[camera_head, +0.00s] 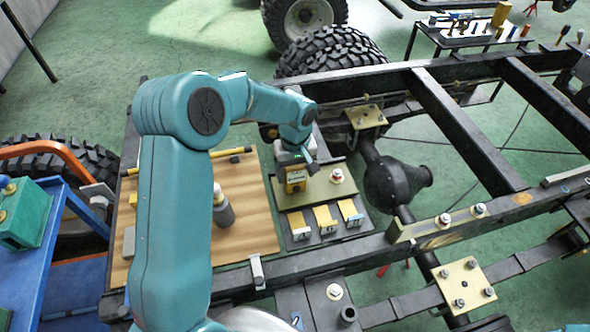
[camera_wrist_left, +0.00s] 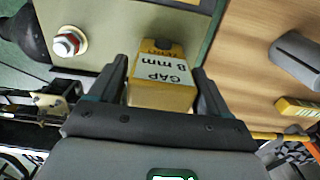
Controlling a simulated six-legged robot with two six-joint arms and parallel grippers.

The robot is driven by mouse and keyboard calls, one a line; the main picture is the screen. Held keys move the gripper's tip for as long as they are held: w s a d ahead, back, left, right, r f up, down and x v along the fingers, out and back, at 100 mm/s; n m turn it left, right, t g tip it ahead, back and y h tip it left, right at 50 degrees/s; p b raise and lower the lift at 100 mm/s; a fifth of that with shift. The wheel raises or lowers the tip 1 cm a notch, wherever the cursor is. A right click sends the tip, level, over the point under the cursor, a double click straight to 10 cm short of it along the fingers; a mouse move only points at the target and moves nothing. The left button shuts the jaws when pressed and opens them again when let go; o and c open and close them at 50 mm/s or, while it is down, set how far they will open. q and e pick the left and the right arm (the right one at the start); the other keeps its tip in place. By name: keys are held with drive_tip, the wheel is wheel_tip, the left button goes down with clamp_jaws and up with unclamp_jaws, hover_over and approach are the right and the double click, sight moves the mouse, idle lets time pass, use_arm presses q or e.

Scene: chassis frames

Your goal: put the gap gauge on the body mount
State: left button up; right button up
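My left gripper (camera_head: 296,162) is shut on a yellow block-shaped gap gauge (camera_head: 295,181). In the left wrist view the gauge (camera_wrist_left: 160,95) sits between both fingers (camera_wrist_left: 162,75), its white label reading "GAP 8 mm". It is over or on an olive plate (camera_head: 314,191); I cannot tell whether it touches. A bolt with a washer and red ring (camera_head: 336,176) stands on that plate to the right; it also shows in the wrist view (camera_wrist_left: 68,43). Which plate is the body mount is not marked. My right gripper is not in view.
Several yellow gauges (camera_head: 325,217) with white labels lie on a dark tray in front of the plate. A wooden board (camera_head: 165,215) on the left holds a grey-capped cylinder (camera_head: 222,207) and a yellow-black rod. Black chassis rails (camera_head: 455,120) and bolted brass plates (camera_head: 463,283) lie to the right.

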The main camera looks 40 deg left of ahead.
use_arm(q)
drive_tip(key=shift+o, duration=0.5)
drive_tip(key=shift+s+r, duration=0.1)
drive_tip(key=shift+r, duration=0.1)
drive_tip(key=shift+r, duration=0.25)
wheel_tip(320, 180, up, 12)
drive_tip(key=shift+f+p, duration=0.2)
drive_tip(key=shift+p, duration=0.15)
drive_tip(key=shift+r, duration=0.15)
